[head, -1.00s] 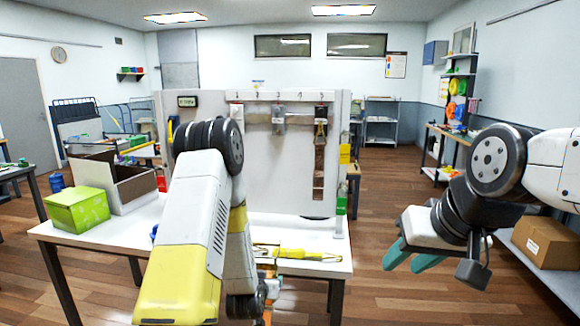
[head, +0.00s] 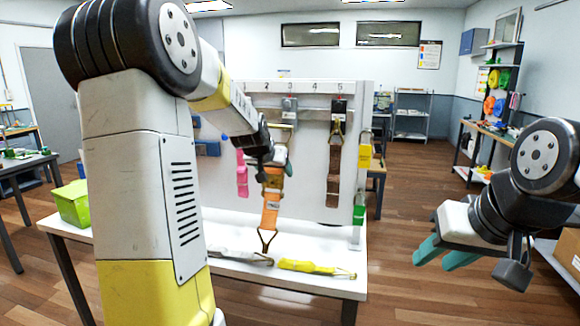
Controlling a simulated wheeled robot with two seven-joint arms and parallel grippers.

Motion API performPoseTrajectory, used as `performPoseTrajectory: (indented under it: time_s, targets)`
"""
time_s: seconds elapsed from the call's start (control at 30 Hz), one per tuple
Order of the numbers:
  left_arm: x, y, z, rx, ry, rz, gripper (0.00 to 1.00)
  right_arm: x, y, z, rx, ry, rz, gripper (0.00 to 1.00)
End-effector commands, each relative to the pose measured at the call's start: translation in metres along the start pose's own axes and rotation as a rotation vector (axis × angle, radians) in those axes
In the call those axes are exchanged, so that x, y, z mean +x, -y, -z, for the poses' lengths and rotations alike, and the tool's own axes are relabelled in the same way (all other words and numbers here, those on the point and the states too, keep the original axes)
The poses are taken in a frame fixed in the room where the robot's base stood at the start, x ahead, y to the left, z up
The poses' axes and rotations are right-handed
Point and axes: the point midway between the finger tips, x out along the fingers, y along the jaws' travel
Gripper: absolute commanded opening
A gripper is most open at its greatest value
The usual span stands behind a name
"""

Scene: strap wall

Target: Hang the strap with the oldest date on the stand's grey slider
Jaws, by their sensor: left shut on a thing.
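My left gripper (head: 272,160) is raised in front of the white stand panel (head: 306,205), largely hidden by its own wrist. It is shut on an orange strap (head: 270,205), which hangs down with a metal hook at its lower end. A grey slider-like piece (head: 290,104) shows on the upper rail, just above and behind the gripper. A brown strap (head: 333,178) hangs from a dark holder under the number 5. A pink strap (head: 242,176) hangs left of the orange one. No dates are readable. My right gripper (head: 436,264) is open and empty, right of the table.
A yellow strap (head: 310,267) and a grey strap (head: 240,257) lie on the white table (head: 285,285) before the panel. Yellow (head: 365,157) and green (head: 359,214) pieces sit on the panel's right post. A green box (head: 72,204) is at left, partly behind my arm.

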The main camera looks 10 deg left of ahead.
Motion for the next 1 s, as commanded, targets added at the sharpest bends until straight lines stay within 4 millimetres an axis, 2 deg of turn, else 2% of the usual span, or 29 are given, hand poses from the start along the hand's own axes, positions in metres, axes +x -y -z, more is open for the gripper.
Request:
performPoseTrajectory:
  time_s: [0.17, 1.0]
  targets:
    - [-0.006, 0.001, 0.008, 0.001, 0.000, -0.001, 0.00, 0.000, 0.000, 0.000, 0.000, 0.000, 0.000, 0.36]
    - [0.029, 0.001, 0.031, 0.001, -0.001, -0.001, 0.00, 0.000, 0.000, 0.000, 0.000, 0.000, 0.000, 0.36]
